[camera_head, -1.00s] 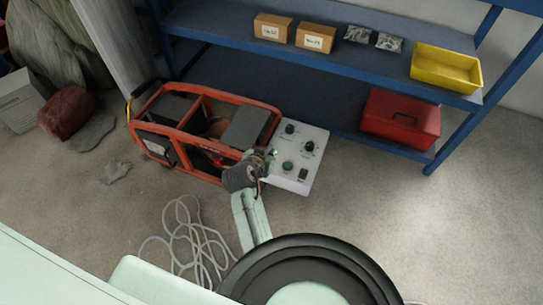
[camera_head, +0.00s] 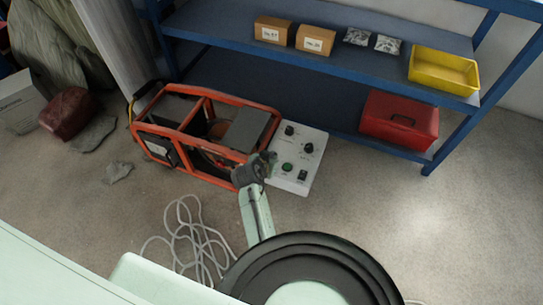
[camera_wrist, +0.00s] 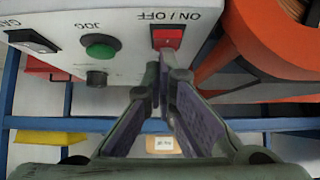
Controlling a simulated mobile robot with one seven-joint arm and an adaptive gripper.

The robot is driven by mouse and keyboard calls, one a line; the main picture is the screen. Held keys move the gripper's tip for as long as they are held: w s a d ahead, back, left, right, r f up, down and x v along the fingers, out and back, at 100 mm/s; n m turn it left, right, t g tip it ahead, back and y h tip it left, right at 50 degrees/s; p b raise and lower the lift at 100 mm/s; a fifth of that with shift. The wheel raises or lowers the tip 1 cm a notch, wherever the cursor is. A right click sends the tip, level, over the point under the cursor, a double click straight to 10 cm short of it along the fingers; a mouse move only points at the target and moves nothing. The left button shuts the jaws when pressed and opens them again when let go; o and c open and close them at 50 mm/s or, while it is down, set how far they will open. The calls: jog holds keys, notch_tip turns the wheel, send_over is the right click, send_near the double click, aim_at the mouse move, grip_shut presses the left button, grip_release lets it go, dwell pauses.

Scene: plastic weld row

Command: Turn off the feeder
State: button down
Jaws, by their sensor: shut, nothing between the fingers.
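The feeder's white control panel (camera_head: 312,142) stands at the right end of an orange frame in the head view. In the wrist view the panel (camera_wrist: 125,62) appears upside down. Its red rocker switch (camera_wrist: 167,37) is labelled ON / OFF; a green JOG button (camera_wrist: 100,46) sits to its left. My gripper (camera_wrist: 165,68) is shut and empty, with its fingertips just below the red switch in the picture; I cannot tell whether they touch it. In the head view my gripper (camera_head: 268,160) is at the panel's left edge, and the red switch is not visible there.
A black rocker switch (camera_wrist: 33,41) and a dark knob (camera_wrist: 97,78) are also on the panel. The orange frame (camera_head: 185,135) is close beside my gripper. A pale cable (camera_head: 190,235) lies on the floor.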

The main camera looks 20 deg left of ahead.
jog(key=shift+w+d+r+g+p, duration=0.1)
jog(key=shift+w+r+g+p, duration=0.15)
jog(key=shift+g+p, duration=0.6)
jog(key=shift+f+g+p, duration=0.25)
jog(key=shift+f+p, duration=0.15)
jog(key=shift+f, duration=0.1)
